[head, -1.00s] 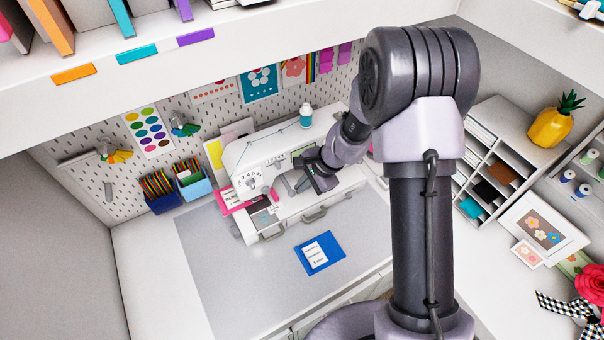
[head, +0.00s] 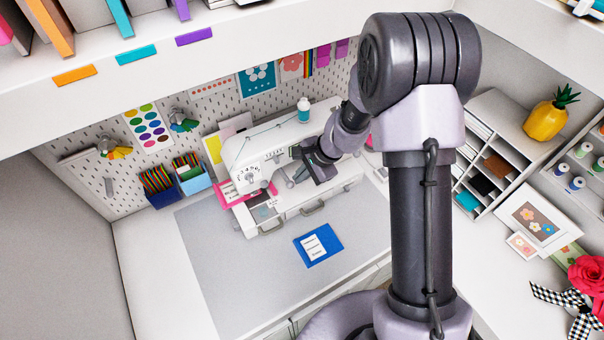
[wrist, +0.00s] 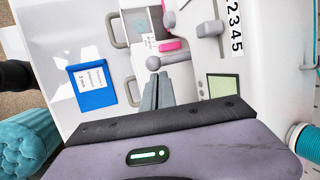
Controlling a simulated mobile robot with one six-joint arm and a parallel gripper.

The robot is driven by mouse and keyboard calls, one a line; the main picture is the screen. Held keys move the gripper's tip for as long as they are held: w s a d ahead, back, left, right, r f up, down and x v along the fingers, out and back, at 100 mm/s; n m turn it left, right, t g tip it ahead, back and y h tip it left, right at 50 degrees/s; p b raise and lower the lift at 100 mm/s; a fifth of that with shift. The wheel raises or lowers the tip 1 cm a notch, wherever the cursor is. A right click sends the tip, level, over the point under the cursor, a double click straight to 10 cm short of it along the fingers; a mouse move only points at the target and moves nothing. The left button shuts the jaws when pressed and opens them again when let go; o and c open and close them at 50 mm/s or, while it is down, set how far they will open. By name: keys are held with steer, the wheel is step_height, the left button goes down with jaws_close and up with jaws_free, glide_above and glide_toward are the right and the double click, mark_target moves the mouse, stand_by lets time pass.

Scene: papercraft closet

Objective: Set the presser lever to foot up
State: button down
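The white sewing machine (head: 252,160) stands at the back of the desk, with a numbered dial on its left end. In the wrist view a grey ball-ended lever (wrist: 176,60) sticks out from the machine, just beyond my fingertips. A second grey lever (wrist: 210,29) sits beside printed numbers. My gripper (wrist: 157,78) has its two fingers together, tips close to the ball end; I cannot tell whether they touch it. In the head view my gripper (head: 296,178) is at the machine's front, and hides part of the machine there.
A blue notebook (head: 318,245) lies on the grey mat (head: 230,270) in front. Drawer handles (wrist: 131,91) show below the machine. A teal spool (head: 304,112) stands on top. Pen boxes (head: 192,175) are at left, a shelf organiser (head: 490,165) at right.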

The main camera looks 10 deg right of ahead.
steer(key=p+v, duration=0.1)
steer(key=v, duration=1.6)
steer(key=shift+r+p, duration=0.25)
steer(key=shift+p, duration=0.15)
steer(key=s+a+f+n+t+h+b, duration=0.1)
steer(key=s+f+n+b, duration=0.3)
steer(key=s+f+b, duration=0.4)
steer(key=s+a+f+n+t+h+b, duration=0.1)
steer(key=s+f+n+b, duration=0.3)
steer(key=b, duration=1.9)
steer(key=s+a+f+t, duration=0.1)
steer(key=s+f, duration=0.3)
steer(key=s, duration=0.5)
steer(key=shift+s+f+h, duration=0.2)
steer(key=shift+s+h, duration=0.05)
steer(key=shift+h, duration=0.05)
